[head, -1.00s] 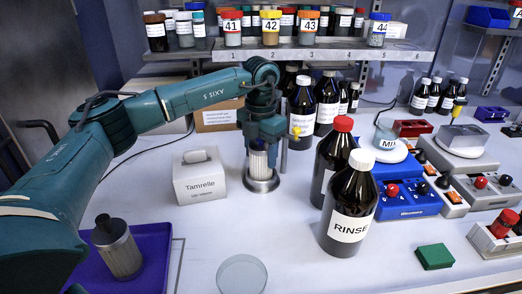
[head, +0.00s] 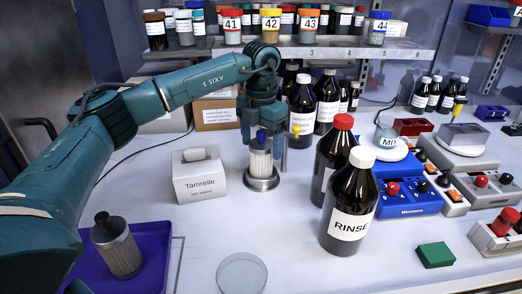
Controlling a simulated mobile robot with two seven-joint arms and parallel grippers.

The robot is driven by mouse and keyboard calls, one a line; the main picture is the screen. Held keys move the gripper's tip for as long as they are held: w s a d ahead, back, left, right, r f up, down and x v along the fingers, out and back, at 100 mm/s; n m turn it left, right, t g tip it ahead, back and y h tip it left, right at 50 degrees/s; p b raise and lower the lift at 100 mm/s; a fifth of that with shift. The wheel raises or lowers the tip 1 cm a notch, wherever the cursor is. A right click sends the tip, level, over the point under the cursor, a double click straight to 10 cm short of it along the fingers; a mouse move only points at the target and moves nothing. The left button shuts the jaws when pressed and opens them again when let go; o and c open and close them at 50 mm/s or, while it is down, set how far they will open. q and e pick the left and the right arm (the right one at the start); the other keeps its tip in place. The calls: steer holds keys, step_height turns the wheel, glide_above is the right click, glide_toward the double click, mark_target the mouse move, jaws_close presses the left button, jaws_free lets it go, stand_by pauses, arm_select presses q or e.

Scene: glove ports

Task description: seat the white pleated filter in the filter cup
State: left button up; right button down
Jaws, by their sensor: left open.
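The white pleated filter (head: 261,162) stands upright in the metal filter cup (head: 262,181), with its blue top (head: 261,138) showing. The cup sits on the white worktop. My left gripper (head: 263,126) points down from above, around or just over the blue top. Its fingers are open. How deep the filter sits in the cup cannot be told from this view. A second, grey filter with a dark cap (head: 120,248) stands in the purple tray (head: 152,238) at lower left. My right gripper does not show.
A Tamrelle wipes box (head: 199,178) stands left of the cup. Brown bottles, including one marked RINSE (head: 347,225), stand to the right. A numbered shelf (head: 300,50) with jars runs behind my left arm. A glass dish (head: 241,274) lies in front.

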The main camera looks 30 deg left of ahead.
arm_select(q)
step_height(320, 180, up, 10)
steer(key=shift+f+b, duration=0.25)
steer(key=shift+b, duration=0.15)
stand_by(0.3)
